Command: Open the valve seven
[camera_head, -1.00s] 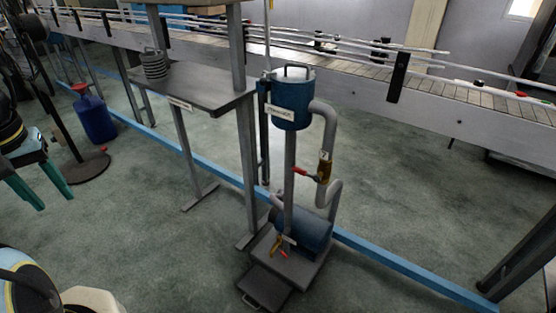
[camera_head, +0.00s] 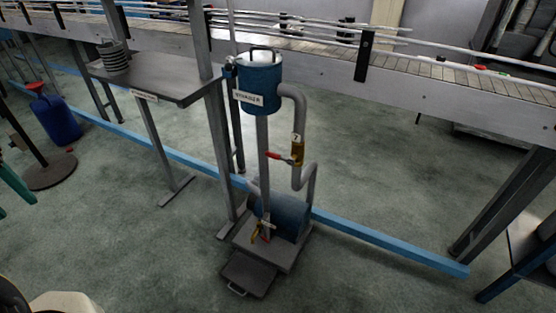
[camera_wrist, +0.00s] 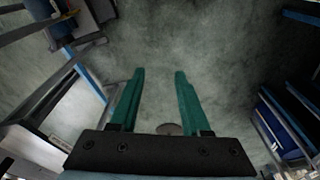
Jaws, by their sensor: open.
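Valve seven (camera_head: 297,152) is a brass valve on the grey pipe beside the blue strainer tank (camera_head: 260,84), with a small tag reading 7 above it. Its red handle (camera_head: 273,156) points left, across the upright pipe. A second brass valve (camera_head: 257,232) with a red handle sits low, near the blue motor (camera_head: 284,214). In the wrist view my gripper (camera_wrist: 159,74) has two green fingers spread apart with only floor between them. It is far from valve seven. A green finger edge shows at the left of the head view.
A grey table (camera_head: 165,82) with a stack of rings (camera_head: 113,56) stands left of the tank. The conveyor (camera_head: 420,80) runs behind. A blue floor rail (camera_head: 385,243) crosses behind the pump. A blue jug (camera_head: 55,116) stands far left. The floor in front right is clear.

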